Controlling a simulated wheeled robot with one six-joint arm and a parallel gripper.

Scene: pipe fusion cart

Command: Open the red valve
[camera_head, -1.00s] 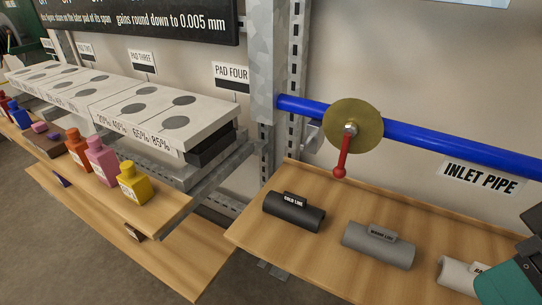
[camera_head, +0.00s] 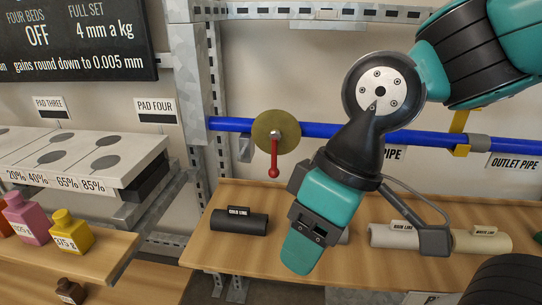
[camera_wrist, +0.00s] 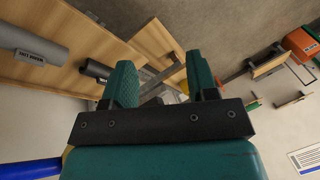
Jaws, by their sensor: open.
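The red valve handle (camera_head: 274,160) hangs almost straight down from the middle of a round brass disc (camera_head: 268,122) on the blue pipe (camera_head: 345,131). The handle ends in a round red knob and stands clear of everything around it. My gripper (camera_head: 300,258) is to the right of the handle and lower in the picture, pointing down in front of the wooden shelf, not touching the handle. In the wrist view my gripper (camera_wrist: 162,80) shows two teal fingers apart with nothing held between them. The red handle is not visible in the wrist view.
A black cylinder (camera_head: 239,222) and a pale cylinder (camera_head: 393,236) lie on the wooden shelf (camera_head: 205,258) below the pipe. A metal upright (camera_head: 190,80) stands left of the valve. A yellow bracket (camera_head: 459,130) holds the pipe at right. Bottles (camera_head: 72,235) stand at left.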

